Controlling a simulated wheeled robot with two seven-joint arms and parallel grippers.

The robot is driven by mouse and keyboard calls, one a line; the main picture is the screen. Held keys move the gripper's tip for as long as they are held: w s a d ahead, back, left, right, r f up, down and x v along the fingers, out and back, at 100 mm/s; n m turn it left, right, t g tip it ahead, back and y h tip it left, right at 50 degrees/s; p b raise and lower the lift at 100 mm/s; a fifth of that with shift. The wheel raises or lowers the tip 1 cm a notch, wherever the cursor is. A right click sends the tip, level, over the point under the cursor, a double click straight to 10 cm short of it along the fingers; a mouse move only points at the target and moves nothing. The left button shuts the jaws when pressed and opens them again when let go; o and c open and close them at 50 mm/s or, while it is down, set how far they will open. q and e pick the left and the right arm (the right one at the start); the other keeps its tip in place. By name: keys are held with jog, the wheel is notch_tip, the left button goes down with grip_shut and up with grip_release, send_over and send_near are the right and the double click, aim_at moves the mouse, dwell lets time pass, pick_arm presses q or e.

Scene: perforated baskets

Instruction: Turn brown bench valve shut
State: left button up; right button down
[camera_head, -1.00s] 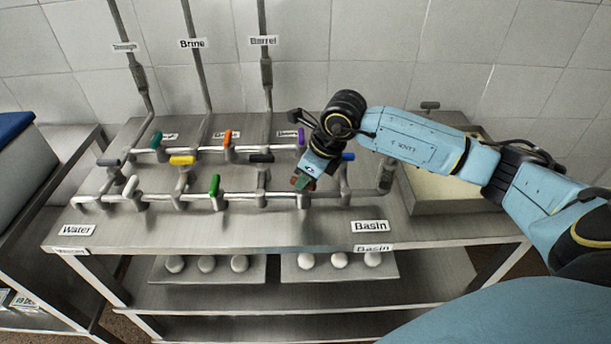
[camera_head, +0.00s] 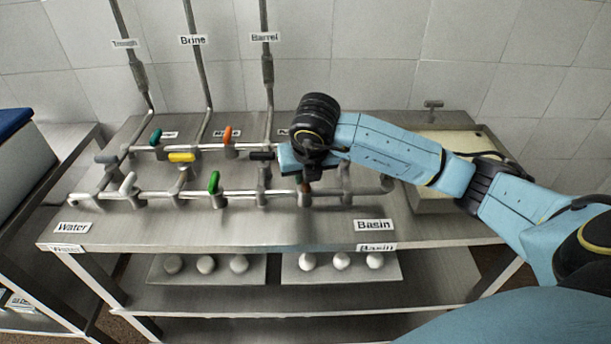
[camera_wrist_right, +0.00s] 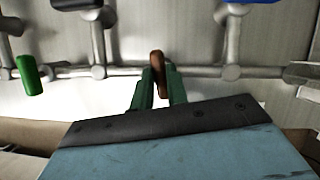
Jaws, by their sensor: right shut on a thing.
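The brown valve handle (camera_wrist_right: 157,72) stands on the front pipe of the bench, between the two green fingers of my right gripper (camera_wrist_right: 158,92) in the right wrist view. The fingers are shut on it. The handle lies roughly along the view's vertical, across the pipe. In the head view my right gripper (camera_head: 305,178) is over the front pipe, and my wrist hides most of the brown valve; a small reddish-brown part (camera_head: 305,188) shows below it. My left gripper is not in view.
Other handles stand close by: green (camera_head: 214,182), black (camera_head: 262,156), yellow (camera_head: 181,157), orange (camera_head: 227,135), teal (camera_head: 155,137) and white (camera_head: 129,184). A blue handle (camera_wrist_right: 250,2) is near my gripper. A "Basin" label (camera_head: 374,225) lies on the bench front. A shallow basin (camera_head: 440,200) is at right.

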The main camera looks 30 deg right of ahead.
jog(key=shift+m+h, duration=0.4)
jog(key=shift+m, duration=0.7)
jog(key=c, duration=1.4)
grip_release()
jog(key=shift+w+p+v, duration=0.2)
jog(key=shift+p+v, duration=0.45)
jog(key=shift+v, duration=2.75)
jog(key=shift+w+p+v, duration=0.15)
jog(key=shift+p+v, duration=0.5)
jog(key=shift+v, duration=2.7)
